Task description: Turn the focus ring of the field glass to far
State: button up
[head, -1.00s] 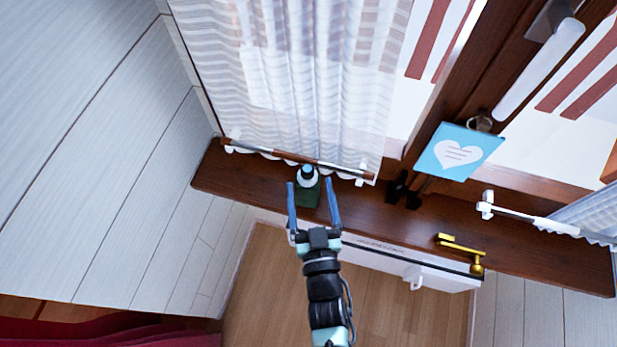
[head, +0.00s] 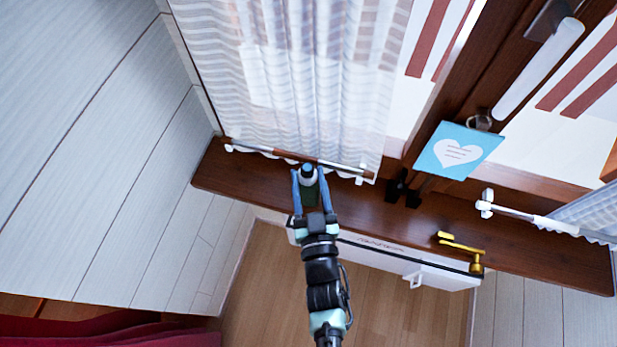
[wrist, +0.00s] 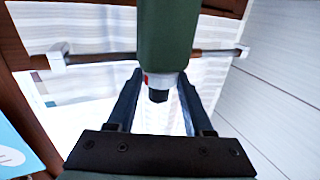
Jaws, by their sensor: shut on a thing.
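The field glass stands upright on the dark wooden sill, with a green body (head: 309,194), a pale ring (head: 308,177) and a dark top. In the wrist view its green body (wrist: 168,38) fills the upper middle, with a pale, red-marked part and a black end between the fingers. My gripper (head: 309,173) reaches in from the front, one blue finger on each side of the pale focus ring, and is shut on it. The fingers partly hide the ring. I cannot read its setting.
A curtain rod (head: 300,160) with a white sheer curtain runs close behind the field glass. To the right on the sill (head: 240,181) are a blue heart card (head: 437,163) and a gold handle (head: 463,250). The sill left of the glass is bare.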

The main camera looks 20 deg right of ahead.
jog(key=shift+h+b, duration=0.3)
jog(key=shift+b, duration=0.4)
grip_shut()
jog(key=o, duration=1.3)
grip_release()
jog(key=b+v, duration=0.1)
jog(key=v, duration=1.2)
jog(key=shift+a+r, duration=0.1)
jog(key=shift+r, duration=0.05)
